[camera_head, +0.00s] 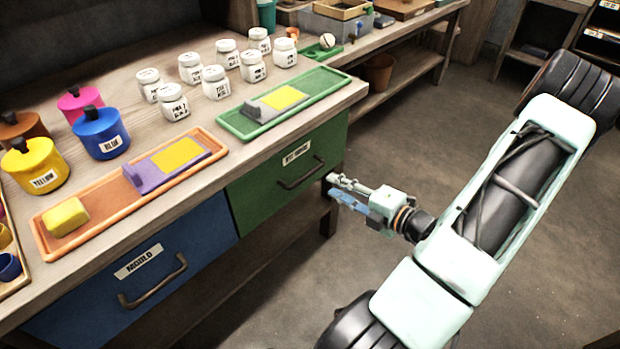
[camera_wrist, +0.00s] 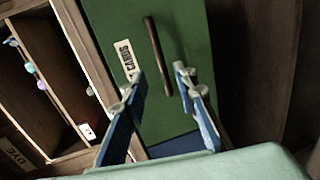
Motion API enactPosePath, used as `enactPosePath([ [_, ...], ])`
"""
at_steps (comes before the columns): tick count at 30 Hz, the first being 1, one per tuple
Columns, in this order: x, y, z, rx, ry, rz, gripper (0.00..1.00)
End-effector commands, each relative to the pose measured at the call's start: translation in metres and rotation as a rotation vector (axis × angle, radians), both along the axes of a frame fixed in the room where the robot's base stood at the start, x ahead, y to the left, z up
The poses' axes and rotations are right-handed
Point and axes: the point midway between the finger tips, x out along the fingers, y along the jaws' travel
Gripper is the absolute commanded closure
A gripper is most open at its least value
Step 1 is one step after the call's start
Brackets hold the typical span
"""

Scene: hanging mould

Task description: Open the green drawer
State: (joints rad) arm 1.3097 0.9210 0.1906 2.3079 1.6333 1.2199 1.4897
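The green drawer (camera_head: 262,190) is in the workbench front, right of the blue drawer, and looks shut, its face flush. Its dark bar handle (camera_head: 302,173) sits below a white label. My gripper (camera_head: 333,187) is just right of the handle in the head view, apart from it. In the wrist view the green front (camera_wrist: 200,35) fills the middle and the handle (camera_wrist: 153,45) stands upright in the picture. My gripper (camera_wrist: 158,76) is open there, with the handle's lower end showing between its fingertips. Nothing is held.
A blue drawer (camera_head: 130,275) with its own handle is to the left. The bench top carries an orange tray (camera_head: 110,213), a green tray (camera_head: 230,124), white jars (camera_head: 216,83) and coloured pots. The floor (camera_head: 430,140) in front of the green drawer is clear apart from my arm.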

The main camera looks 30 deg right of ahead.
Motion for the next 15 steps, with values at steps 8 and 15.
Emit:
enactPosePath([
  [8, 0.043, 0.017, -0.012, -0.003, -0.001, 0.007, 0.73],
  [15, 0.080, 0.030, -0.020, -0.005, 0.000, 0.006, 0.73],
])
